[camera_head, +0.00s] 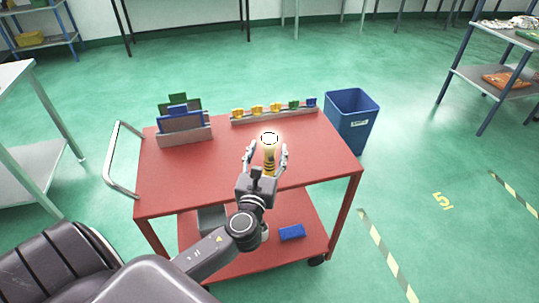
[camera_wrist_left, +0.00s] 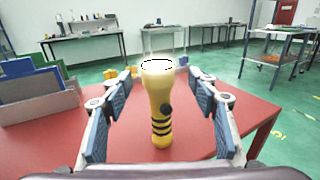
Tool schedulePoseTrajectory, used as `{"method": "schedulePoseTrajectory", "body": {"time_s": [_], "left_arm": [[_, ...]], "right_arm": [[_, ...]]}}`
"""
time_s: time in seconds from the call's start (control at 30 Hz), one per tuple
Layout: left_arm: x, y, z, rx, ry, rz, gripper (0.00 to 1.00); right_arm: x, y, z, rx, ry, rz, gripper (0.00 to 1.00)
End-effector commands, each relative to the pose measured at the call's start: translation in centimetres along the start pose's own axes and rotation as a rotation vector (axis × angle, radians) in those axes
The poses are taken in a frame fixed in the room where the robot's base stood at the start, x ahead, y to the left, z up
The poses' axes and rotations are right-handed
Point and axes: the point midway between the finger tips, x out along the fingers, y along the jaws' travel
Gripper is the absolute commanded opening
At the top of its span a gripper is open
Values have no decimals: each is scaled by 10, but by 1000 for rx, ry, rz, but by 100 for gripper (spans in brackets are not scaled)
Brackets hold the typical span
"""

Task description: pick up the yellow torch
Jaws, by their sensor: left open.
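The yellow torch (camera_head: 269,157) stands upright on the red cart top (camera_head: 318,172), with its pale head up and dark bands on its body. In the left wrist view the torch (camera_wrist_left: 158,108) stands in the middle, with a dark button on its side. My left gripper (camera_head: 267,155) is open, with one finger on each side of the torch. In the left wrist view there are visible gaps between the torch and both fingers (camera_wrist_left: 160,112). The lower part of the torch is partly hidden by my gripper in the head view. My right gripper is not in view.
A rack with upright panels (camera_head: 184,132) stands at the cart's back left. A rail with several coloured pieces (camera_head: 274,112) lies along the back edge. A blue bin (camera_head: 352,122) stands right of the cart. A blue box (camera_head: 292,232) lies on the lower shelf.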

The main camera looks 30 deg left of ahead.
Motion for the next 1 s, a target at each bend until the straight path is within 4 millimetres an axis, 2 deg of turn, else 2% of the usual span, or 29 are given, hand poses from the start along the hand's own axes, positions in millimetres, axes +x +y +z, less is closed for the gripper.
{"method": "schedulePoseTrajectory", "body": {"time_s": [0.1, 0.27, 0.57, 1.0], "left_arm": [[18, 3, -2, -1, 0, 2, 54], [37, 3, -3, -2, 0, 2, 54], [42, 3, -4, -4, 1, 0, 54], [41, 3, -4, -4, 2, 1, 6]], "right_arm": [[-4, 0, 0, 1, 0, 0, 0], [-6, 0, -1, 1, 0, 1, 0], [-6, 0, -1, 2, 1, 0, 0], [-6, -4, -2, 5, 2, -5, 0]]}}
